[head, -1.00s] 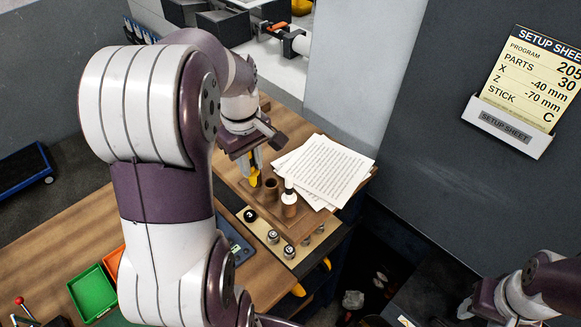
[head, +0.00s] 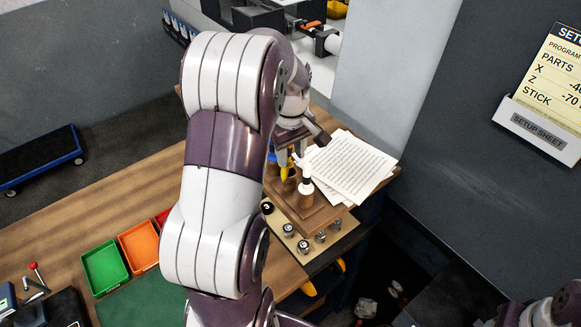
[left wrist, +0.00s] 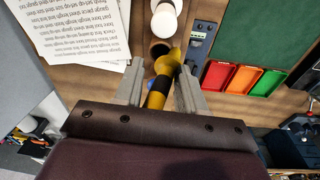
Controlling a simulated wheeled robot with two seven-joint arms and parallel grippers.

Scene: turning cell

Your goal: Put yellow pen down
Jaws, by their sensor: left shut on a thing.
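My left gripper (head: 285,165) is shut on the yellow pen (head: 285,173), which hangs down over the wooden block (head: 322,218) at the table's far right. In the left wrist view the pen (left wrist: 158,92), yellow with dark bands, lies between the two fingers (left wrist: 161,92). Its far end is close to a dark round opening (left wrist: 159,48); I cannot tell whether it is inside.
Printed sheets (head: 352,168) lie right behind the block. Several small metal pieces (head: 304,246) stand on a pale strip in front. Green (head: 105,268) and orange (head: 139,246) trays are at left. The wood left of my arm (head: 130,210) is clear.

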